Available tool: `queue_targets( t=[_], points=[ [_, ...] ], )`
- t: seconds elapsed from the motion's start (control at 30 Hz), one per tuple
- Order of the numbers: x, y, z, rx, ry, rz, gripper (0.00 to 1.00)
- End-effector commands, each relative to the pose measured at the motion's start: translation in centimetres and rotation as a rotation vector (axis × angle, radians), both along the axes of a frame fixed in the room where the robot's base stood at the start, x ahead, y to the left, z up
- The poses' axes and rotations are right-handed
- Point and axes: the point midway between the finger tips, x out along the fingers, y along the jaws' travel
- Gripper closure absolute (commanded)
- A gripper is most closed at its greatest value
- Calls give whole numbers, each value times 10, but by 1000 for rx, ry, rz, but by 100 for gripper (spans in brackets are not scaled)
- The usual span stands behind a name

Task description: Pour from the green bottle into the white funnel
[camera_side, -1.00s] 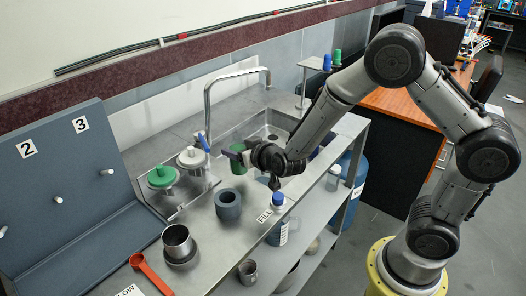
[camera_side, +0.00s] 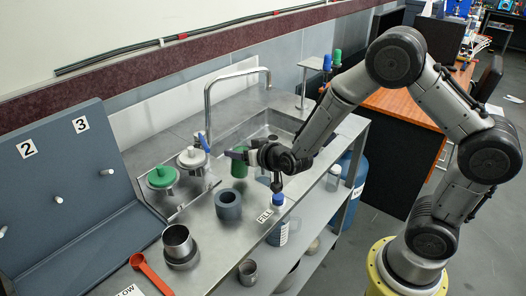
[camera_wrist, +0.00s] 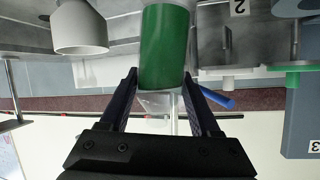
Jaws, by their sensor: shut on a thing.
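The green bottle (camera_side: 239,168) is above the steel counter, partly hidden by my gripper's fingers in the side view. In the upside-down wrist view the green bottle (camera_wrist: 165,48) fills the space between the two dark fingers and looks about upright. My gripper (camera_side: 238,156) is shut on it; the fingers also show in the wrist view (camera_wrist: 165,95). The white funnel (camera_side: 192,157) is on a holder to the left of the bottle, apart from it, beside the blue-handled tap. Whether the bottle touches the counter is unclear.
A green funnel (camera_side: 161,176) is left of the white one. A grey ring-shaped holder (camera_side: 228,205) stands in front of the bottle, near a blue-capped bottle (camera_side: 278,200). A steel cup (camera_side: 178,242) and red scoop (camera_side: 150,270) are front left. A tall tap (camera_side: 208,100) rises behind.

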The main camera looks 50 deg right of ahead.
Motion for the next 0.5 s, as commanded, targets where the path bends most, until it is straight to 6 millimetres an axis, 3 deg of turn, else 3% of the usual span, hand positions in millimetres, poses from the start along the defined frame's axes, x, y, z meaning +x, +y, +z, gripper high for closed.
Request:
queue_targets(
  t=[0.5],
  points=[
    [0,-18,2,257,-19,-3,100]
  ],
)
